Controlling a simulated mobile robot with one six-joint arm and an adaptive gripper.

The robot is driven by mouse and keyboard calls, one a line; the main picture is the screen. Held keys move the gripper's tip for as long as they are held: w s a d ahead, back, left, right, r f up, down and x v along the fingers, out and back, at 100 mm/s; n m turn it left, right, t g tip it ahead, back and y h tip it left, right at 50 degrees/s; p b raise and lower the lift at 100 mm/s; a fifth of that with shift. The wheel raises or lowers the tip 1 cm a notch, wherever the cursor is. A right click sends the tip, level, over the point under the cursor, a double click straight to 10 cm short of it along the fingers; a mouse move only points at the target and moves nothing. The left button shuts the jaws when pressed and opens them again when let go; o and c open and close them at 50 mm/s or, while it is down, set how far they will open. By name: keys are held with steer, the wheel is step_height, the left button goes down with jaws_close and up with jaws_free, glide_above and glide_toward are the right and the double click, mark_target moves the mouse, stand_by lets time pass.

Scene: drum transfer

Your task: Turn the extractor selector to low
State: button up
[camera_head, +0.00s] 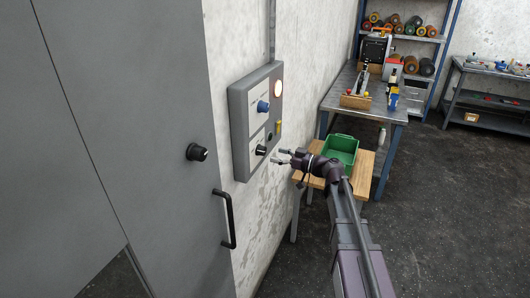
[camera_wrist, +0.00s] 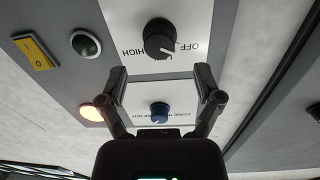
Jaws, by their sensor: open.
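The extractor selector is a black knob (camera_head: 261,150) low on the grey wall panel (camera_head: 238,112). In the wrist view this black knob (camera_wrist: 158,33) sits on a white plate, upside down, with HIGH on the left and OFF on the right. A third label below is partly covered by the knob. A pale pointer mark is at the knob's lower right; its exact setting is hard to read. My gripper (camera_head: 278,157) is open and empty, just right of the knob in the head view. In the wrist view my gripper's fingertips (camera_wrist: 162,73) are spread below the knob, apart from it.
A blue knob (camera_head: 263,106), a lit lamp (camera_head: 278,88) and a yellow switch (camera_head: 278,128) share the panel. A grey door with a black handle (camera_head: 228,218) is at left. A green bin (camera_head: 341,150) stands on a wooden table at right. Floor is clear at right.

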mark_target(265, 151)
steer(key=shift+x, duration=2.6)
steer(key=shift+c, duration=0.2)
steer(key=c, duration=1.1)
